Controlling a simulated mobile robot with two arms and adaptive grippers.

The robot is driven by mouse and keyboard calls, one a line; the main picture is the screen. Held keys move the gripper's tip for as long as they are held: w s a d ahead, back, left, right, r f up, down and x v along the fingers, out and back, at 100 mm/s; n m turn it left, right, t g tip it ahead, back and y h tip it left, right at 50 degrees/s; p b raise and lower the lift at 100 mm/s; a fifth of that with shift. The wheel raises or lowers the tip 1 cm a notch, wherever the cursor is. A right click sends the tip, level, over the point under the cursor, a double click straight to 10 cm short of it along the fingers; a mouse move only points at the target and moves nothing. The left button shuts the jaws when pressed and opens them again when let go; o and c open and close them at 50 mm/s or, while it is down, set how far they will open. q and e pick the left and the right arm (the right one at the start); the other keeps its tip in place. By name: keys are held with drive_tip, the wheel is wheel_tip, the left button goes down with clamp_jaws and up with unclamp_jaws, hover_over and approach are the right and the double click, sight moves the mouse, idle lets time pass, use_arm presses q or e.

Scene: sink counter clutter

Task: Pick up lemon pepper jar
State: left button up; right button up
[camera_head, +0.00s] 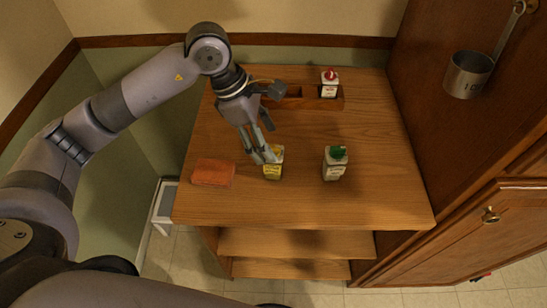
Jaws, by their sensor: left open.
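A small jar with a yellow label (273,172) stands upright on the wooden counter, front of centre. Its yellow colour fits the lemon pepper jar, but its label is too small to read. My left gripper (266,158) reaches down from behind, open, with its fingertips at the upper part of this jar. The fingers hide part of the jar's top, and I cannot tell whether they touch it. My right gripper is not in view.
A green-topped jar (335,163) stands to the right. A red-topped jar (329,84) stands in a wooden rack (293,103) at the back. An orange-brown block (213,173) lies left. A metal cup (467,75) hangs by the right cabinet. The counter's front strip is clear.

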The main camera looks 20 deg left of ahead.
sight(276, 150)
use_arm(q)
drive_tip(key=shift+x, duration=0.75)
drive_tip(key=shift+d+f+p, duration=0.15)
drive_tip(key=shift+f+p, duration=0.05)
drive_tip(key=shift+p, duration=0.1)
drive_tip(key=p+x, duration=0.2)
drive_tip(key=x, duration=0.2)
drive_tip(key=shift+d+f, duration=0.1)
drive_tip(key=shift+d, duration=0.15)
drive_tip(key=shift+d+f, duration=0.1)
drive_tip(key=shift+f, duration=0.15)
drive_tip(key=shift+c, duration=0.3)
drive_tip(key=c, duration=1.3)
drive_tip(key=shift+o, duration=0.2)
drive_tip(key=shift+r, duration=0.15)
